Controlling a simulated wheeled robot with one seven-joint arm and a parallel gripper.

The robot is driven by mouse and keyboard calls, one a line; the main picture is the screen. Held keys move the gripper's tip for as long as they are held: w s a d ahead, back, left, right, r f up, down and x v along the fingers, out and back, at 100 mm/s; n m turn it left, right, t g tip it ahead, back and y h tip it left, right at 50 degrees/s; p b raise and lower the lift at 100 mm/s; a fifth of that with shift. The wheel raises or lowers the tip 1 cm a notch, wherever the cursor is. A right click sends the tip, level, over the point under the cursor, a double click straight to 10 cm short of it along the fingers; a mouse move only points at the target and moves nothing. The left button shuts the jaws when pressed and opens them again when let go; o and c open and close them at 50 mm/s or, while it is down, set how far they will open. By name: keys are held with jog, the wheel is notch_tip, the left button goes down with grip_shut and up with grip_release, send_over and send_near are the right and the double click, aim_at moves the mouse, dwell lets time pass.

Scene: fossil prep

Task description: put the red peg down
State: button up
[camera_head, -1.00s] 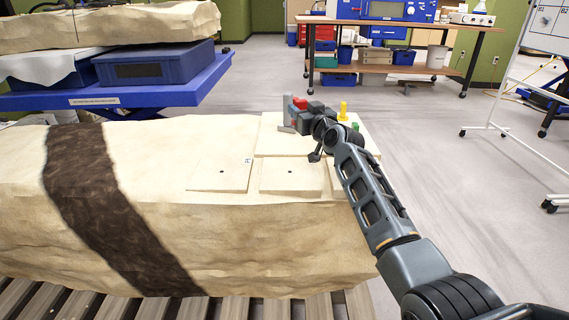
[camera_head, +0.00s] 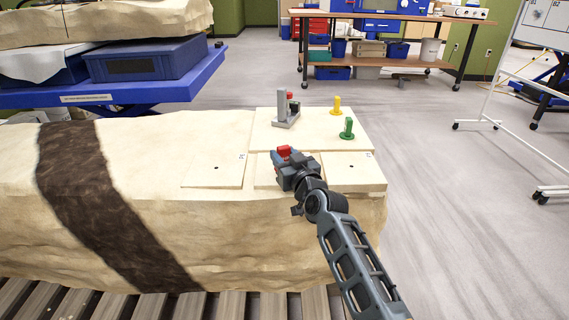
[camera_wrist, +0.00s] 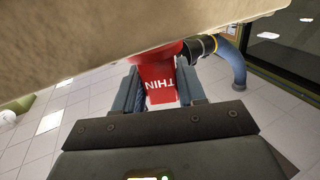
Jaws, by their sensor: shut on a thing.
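The red peg (camera_head: 286,150), lettered THIN in the wrist view (camera_wrist: 157,82), is between the fingers of my gripper (camera_head: 284,157). My gripper is shut on it and is over the middle front plate (camera_head: 263,178), which it partly hides. Any hole in that plate is hidden. In the wrist view the peg's wide red end is close to the pale stone edge (camera_wrist: 120,45); I cannot tell whether they touch. The left front plate (camera_head: 228,172) and right front plate (camera_head: 365,172) each show a small dark hole.
A back plate (camera_head: 262,130) bears a grey stand (camera_head: 282,108) with a small red part, a yellow peg (camera_head: 336,106) and a green peg (camera_head: 348,129). The pale stone block (camera_head: 265,230) has a dark band on the left. Open floor lies to the right.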

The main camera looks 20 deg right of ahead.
jog(key=shift+f, duration=0.6)
jog(key=shift+f, duration=0.15)
jog(key=o, duration=1.1)
jog(key=shift+c, duration=0.2)
jog(key=shift+s+r, duration=0.1)
jog(key=shift+r, duration=0.1)
jog(key=s+d+p, duration=0.1)
jog(key=s, duration=1)
jog(key=shift+s, duration=0.4)
